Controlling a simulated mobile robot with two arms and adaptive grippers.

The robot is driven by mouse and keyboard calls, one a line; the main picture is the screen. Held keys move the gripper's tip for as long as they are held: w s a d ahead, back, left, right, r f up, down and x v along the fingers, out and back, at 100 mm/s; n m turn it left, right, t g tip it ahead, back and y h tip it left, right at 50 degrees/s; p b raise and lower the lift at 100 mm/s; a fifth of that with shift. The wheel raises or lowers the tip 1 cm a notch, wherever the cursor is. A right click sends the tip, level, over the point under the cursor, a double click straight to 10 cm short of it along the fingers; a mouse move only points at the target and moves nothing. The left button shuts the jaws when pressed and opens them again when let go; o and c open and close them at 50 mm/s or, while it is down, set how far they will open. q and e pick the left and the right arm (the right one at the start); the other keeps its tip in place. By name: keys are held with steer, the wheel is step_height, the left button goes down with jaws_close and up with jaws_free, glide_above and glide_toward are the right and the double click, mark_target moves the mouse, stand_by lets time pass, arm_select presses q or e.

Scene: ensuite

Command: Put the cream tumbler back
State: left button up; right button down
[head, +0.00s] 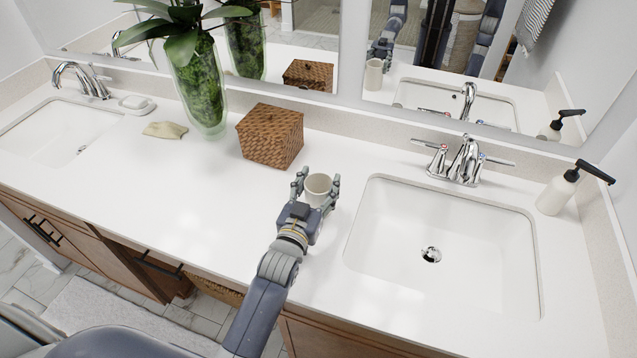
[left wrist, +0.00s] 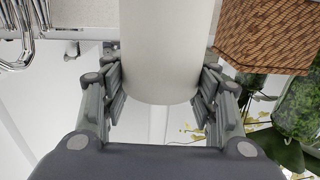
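The cream tumbler (head: 318,188) is upright over the counter, left of the right-hand basin. My left gripper (head: 316,190) has its fingers on both sides of it and appears shut on it. In the left wrist view the tumbler (left wrist: 165,50) fills the middle, with finger pads against both sides. I cannot tell whether its base touches the counter. My right gripper is not in view.
A woven brown box (head: 270,136) stands behind and left of the tumbler. Beyond it are a green glass vase (head: 203,90) and a folded cloth (head: 165,130). The right basin (head: 440,245), faucet (head: 465,160) and soap dispenser (head: 558,190) lie right. Counter left of my arm is clear.

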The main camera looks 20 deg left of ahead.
arm_select(q)
steer(key=o, duration=0.4)
steer(key=shift+r, duration=0.25)
steer(key=shift+s+a+b, duration=0.2)
steer(key=shift+s+b, duration=0.85)
steer(key=shift+s, duration=4.95)
steer(key=shift+f, duration=0.1)
